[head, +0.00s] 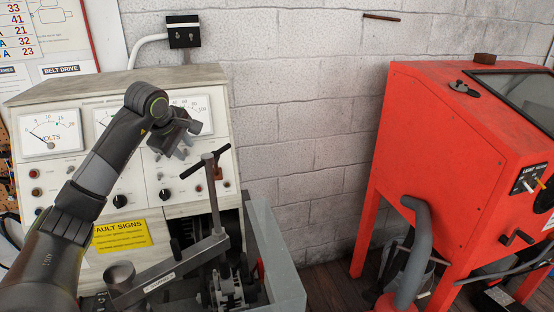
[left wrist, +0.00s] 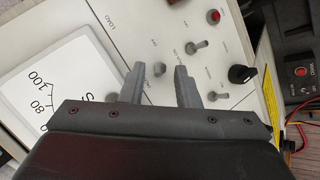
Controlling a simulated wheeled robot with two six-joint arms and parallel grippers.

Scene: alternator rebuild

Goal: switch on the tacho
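The cream test panel (head: 75,165) carries the volts meter (head: 47,138) and a right-hand meter (head: 197,112), both partly visible past my left arm. My left gripper (head: 188,140) is in front of the panel below the right-hand meter. In the left wrist view its two fingers (left wrist: 161,72) are apart, and a small toggle switch (left wrist: 159,69) shows between the tips. I cannot tell whether they touch it. Other toggles (left wrist: 197,46) (left wrist: 216,95) lie beyond the fingers. The small labels are too blurred to tell which is the tacho switch. My right gripper is out of view.
A black knob (left wrist: 242,74) and a red lamp (left wrist: 213,16) are near the toggles. A T-handled clamp (head: 211,172) stands in front of the panel's right side. A red cabinet (head: 450,150) is at the right, with bare wall between.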

